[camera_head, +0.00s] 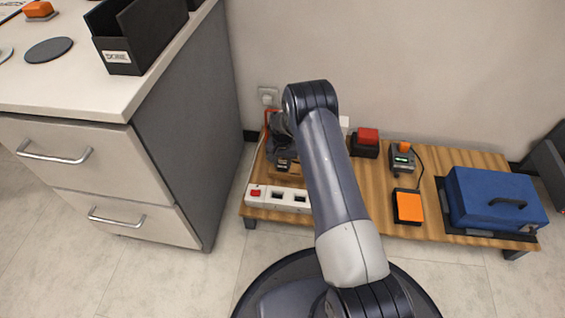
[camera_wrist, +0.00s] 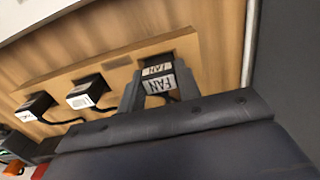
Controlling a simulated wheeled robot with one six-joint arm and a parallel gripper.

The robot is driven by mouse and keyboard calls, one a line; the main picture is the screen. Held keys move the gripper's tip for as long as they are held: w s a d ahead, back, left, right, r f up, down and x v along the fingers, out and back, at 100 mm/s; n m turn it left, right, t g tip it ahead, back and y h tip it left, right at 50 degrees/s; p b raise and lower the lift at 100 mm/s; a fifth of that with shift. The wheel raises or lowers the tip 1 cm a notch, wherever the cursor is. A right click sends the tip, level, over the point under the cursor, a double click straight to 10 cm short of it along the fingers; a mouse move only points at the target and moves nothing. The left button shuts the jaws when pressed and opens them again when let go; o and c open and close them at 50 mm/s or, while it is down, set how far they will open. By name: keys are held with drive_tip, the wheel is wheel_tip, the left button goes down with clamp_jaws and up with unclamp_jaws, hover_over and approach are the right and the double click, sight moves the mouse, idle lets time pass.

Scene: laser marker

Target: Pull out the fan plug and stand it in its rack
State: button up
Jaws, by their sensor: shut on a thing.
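The fan plug (camera_wrist: 158,86) is black with a white FAN label, and a dark cord runs from it in the wrist view. My gripper (camera_wrist: 159,79) is shut on it, one finger on each side. The plug is at the right end of a wooden rack (camera_wrist: 118,64), beside a rack label that also reads FAN. I cannot tell whether it rests in the rack or is held just over it. In the head view my gripper (camera_head: 283,160) is behind the white power strip (camera_head: 262,203), which has a red switch; my arm hides part of the strip.
Two other black plugs, a middle one (camera_wrist: 84,95) and a left one (camera_wrist: 37,106), stand along the rack with cords. A low wooden table (camera_head: 450,165) carries an orange-topped pad (camera_head: 408,207) and a blue case (camera_head: 495,200). A grey cabinet (camera_head: 185,140) stands close at left.

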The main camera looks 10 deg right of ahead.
drive_tip(key=shift+f, duration=0.15)
drive_tip(key=o, duration=1.1)
wheel_tip(320, 180, up, 17)
drive_tip(key=p, duration=0.8)
drive_tip(key=shift+f, duration=0.1)
drive_tip(key=shift+f, duration=0.1)
drive_tip(key=b, duration=0.5)
hover_over(283, 162)
wheel_tip(283, 162, down, 11)
drive_tip(key=shift+a+r, duration=0.1)
drive_tip(key=shift+r, duration=0.05)
